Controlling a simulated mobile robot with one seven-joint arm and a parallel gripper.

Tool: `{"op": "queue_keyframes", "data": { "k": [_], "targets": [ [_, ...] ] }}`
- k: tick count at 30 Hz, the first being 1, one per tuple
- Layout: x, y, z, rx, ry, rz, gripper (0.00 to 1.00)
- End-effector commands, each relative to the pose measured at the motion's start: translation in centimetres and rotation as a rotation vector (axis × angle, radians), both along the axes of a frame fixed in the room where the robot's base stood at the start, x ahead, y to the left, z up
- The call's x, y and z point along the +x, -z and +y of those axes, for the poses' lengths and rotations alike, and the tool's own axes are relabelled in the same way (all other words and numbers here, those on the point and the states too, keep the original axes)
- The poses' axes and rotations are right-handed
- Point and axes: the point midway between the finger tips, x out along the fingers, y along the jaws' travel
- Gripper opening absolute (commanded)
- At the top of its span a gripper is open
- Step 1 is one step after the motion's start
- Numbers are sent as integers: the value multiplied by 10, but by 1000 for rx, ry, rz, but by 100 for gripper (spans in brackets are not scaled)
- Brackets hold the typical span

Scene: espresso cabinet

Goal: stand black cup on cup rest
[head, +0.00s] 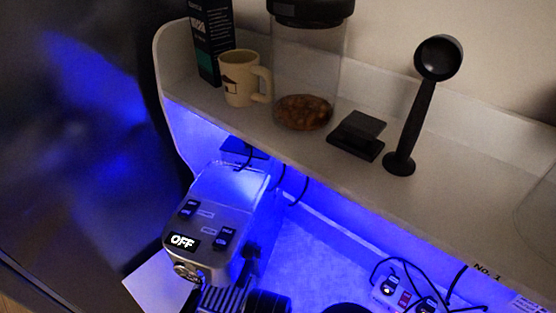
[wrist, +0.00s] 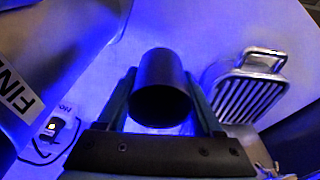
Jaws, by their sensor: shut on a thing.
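The black cup (wrist: 160,72) is between the two fingers of my gripper (wrist: 160,95) in the wrist view. My gripper is shut on it, one finger along each side. The cup rest (wrist: 248,98), a metal tray with dark slots, is to the right of the cup in the wrist view, and a gap separates them. In the head view a slotted metal part (head: 226,299) shows at the bottom edge, in front of the espresso machine (head: 222,205). Dark shapes beside it are cut off, and I cannot tell whether one is the cup.
A power strip (head: 402,294) with cables lies at the lower right. The shelf (head: 440,205) above holds a mug (head: 240,78), a glass jar (head: 305,75), a black stand (head: 357,135) and a black scoop-like tool (head: 419,105). The blue-lit counter (head: 315,265) has bare room.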

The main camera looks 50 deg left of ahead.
Motion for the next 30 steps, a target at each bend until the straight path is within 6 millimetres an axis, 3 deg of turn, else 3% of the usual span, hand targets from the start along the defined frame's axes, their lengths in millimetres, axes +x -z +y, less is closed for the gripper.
{"op": "queue_keyframes", "data": {
  "k": [15, 27, 28, 30],
  "targets": [
    [0, 60, 0, -1, 1, 0, 7],
    [0, 65, 0, 1, 1, -2, 7],
    [0, 65, 0, 1, 1, -2, 71],
    [0, 64, 0, 1, 1, -2, 84]
  ]
}}
